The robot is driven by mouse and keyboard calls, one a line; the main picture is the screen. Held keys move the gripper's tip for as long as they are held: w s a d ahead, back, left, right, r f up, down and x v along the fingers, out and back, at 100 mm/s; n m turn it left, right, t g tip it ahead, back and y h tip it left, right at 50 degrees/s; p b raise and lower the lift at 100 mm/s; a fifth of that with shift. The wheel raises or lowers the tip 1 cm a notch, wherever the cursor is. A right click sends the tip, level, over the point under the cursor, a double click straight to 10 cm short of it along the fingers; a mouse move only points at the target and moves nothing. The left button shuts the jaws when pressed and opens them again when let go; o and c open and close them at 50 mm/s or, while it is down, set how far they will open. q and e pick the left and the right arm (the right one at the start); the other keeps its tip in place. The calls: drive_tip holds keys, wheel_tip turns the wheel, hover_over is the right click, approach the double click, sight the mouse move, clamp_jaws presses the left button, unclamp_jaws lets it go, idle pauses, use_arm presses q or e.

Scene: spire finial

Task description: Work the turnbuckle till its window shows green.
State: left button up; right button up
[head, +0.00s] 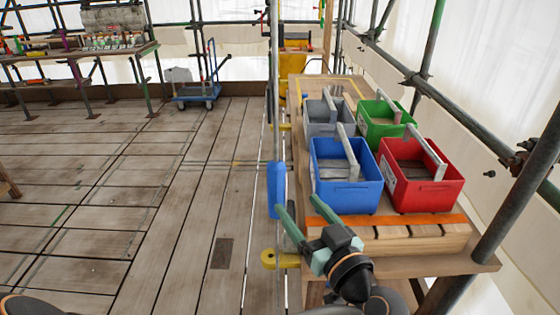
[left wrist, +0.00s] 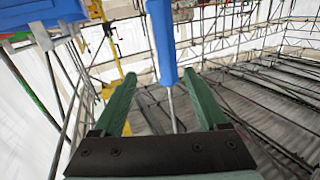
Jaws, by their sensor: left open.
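The turnbuckle's blue body (head: 276,188) sits on a thin upright rod beside the left edge of the wooden bench in the head view. It also shows in the left wrist view (left wrist: 164,42), with its lower end and the thin rod between the lines of my fingers. My left gripper (head: 298,206), with green fingers, is open and empty, just right of the blue body's lower part. The fingers show in the left wrist view (left wrist: 160,78) on either side of it; I cannot tell whether they touch it. No window colour can be made out. My right gripper is not in view.
On the bench (head: 440,258) stand a blue crate (head: 345,192), a red crate (head: 425,195), a green crate (head: 385,128) and a grey crate (head: 325,128). A yellow fitting (head: 280,259) lies below the turnbuckle. Scaffold poles line the right.

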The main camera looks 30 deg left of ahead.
sight(272, 172)
use_arm(q)
drive_tip(key=shift+n, duration=0.6)
drive_tip(key=p+x, duration=0.1)
drive_tip(key=x, duration=0.2)
drive_tip(key=r+p+x, duration=0.1)
drive_tip(key=x, duration=0.3)
drive_tip(key=p+x, duration=0.1)
drive_tip(key=x, duration=0.3)
drive_tip(key=shift+s+a+r, duration=0.25)
drive_tip(key=shift+s+r, duration=0.1)
drive_tip(key=shift+w+a+f, duration=0.1)
drive_tip(key=shift+w+a, duration=0.3)
drive_tip(key=shift+a, duration=0.2)
drive_tip(key=shift+c, duration=0.3)
clamp_jaws()
